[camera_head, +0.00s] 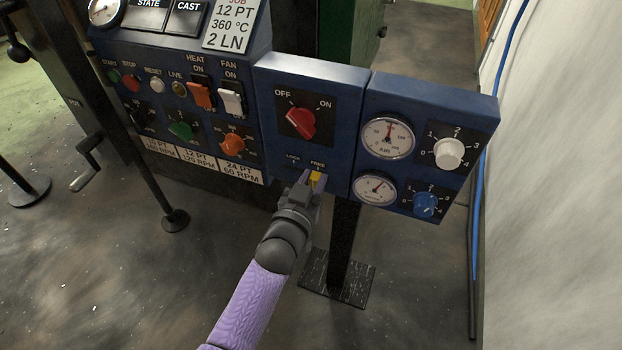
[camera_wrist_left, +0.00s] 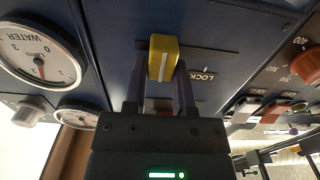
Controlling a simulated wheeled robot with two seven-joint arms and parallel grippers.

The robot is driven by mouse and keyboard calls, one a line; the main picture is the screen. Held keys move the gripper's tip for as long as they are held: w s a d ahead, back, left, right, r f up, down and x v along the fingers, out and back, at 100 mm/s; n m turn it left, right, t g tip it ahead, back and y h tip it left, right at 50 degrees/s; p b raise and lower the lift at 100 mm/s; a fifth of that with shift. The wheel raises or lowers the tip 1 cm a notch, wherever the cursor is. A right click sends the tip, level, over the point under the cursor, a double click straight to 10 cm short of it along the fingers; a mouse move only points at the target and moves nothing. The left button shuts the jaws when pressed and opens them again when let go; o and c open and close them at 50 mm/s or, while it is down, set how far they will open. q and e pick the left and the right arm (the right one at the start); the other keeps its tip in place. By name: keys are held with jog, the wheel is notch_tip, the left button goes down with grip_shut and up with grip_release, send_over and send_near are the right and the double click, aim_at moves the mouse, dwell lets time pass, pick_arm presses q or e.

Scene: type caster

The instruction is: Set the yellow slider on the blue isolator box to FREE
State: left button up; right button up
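The blue isolator box (camera_head: 340,80) carries a red OFF/ON rotary knob (camera_head: 301,121), with LOCK and FREE labels below it. The yellow slider (camera_head: 315,178) sits just under the FREE label (camera_head: 317,164), at the right side of its track. My left gripper (camera_head: 309,182) is at the slider, reaching up from below. In the left wrist view the yellow slider (camera_wrist_left: 163,57) stands between the two fingertips, which appear to close on its sides. The LOCK label (camera_wrist_left: 203,76) shows to the right there, and the FREE label is hidden. My right gripper is not in view.
Right of the box is a panel with two gauges (camera_head: 388,138), a white knob (camera_head: 449,153) and a blue knob (camera_head: 426,204). Left is a panel with switches and an orange knob (camera_head: 232,143). A post on a base plate (camera_head: 337,277) stands below.

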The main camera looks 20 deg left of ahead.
pick_arm(q)
jog(key=o, duration=0.5)
jog(key=shift+d, duration=0.3)
jog(key=shift+c, duration=0.2)
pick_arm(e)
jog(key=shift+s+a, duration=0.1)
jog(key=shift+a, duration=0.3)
pick_arm(q)
jog(key=shift+s, duration=0.3)
jog(key=s+p, duration=0.5)
jog(key=s, duration=0.4)
jog(key=shift+s+a, duration=0.2)
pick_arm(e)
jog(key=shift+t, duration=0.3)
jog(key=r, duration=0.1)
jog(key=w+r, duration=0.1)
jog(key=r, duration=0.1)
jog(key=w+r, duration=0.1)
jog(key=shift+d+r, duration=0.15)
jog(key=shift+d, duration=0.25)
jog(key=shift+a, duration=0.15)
